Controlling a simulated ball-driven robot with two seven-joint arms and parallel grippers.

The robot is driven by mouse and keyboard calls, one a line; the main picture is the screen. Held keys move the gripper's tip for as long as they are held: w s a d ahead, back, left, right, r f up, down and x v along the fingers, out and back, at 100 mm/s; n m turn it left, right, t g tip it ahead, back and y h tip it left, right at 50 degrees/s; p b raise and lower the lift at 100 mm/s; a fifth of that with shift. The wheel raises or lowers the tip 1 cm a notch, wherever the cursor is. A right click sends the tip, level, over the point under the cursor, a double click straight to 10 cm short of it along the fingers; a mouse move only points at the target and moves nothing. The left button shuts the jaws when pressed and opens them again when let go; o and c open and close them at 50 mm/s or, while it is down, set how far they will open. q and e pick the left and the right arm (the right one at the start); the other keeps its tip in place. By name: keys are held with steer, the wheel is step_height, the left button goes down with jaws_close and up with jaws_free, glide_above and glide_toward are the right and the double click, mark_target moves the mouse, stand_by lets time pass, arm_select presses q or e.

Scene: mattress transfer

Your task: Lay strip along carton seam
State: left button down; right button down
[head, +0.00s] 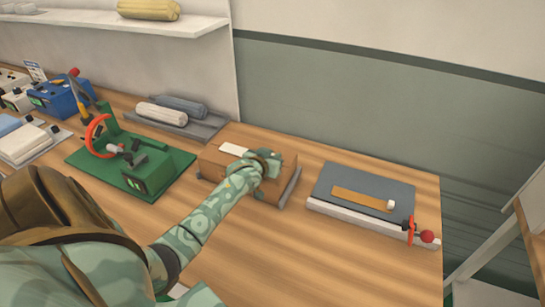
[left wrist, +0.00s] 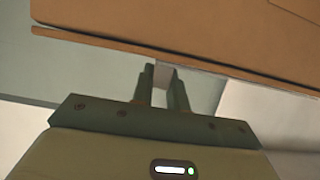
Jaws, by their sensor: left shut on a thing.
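A brown carton (head: 222,170) lies on the wooden bench, with a pale patch (head: 232,150) on its top. My left gripper (head: 266,162) is at the carton's right end, and its hand hides part of that end. In the left wrist view its two dark fingers (left wrist: 165,88) are shut on a small pale piece (left wrist: 164,76), just at the carton's edge (left wrist: 190,62). I cannot tell whether this piece is the end of a strip. A tan strip (head: 355,196) with a white end lies on a slate-grey board right of the carton. My right gripper is not in view.
The grey board (head: 385,186) has a white front rail with a red knob (head: 427,236). A green fixture (head: 150,182) with an orange ring stands left of the carton. A tray with rolls (head: 180,115) is behind. Bare bench lies in front of the carton.

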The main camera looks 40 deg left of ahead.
arm_select(q)
steer(key=shift+f, duration=0.1)
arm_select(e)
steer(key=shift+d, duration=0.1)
arm_select(q)
steer(key=c, duration=1.4)
jaws_free()
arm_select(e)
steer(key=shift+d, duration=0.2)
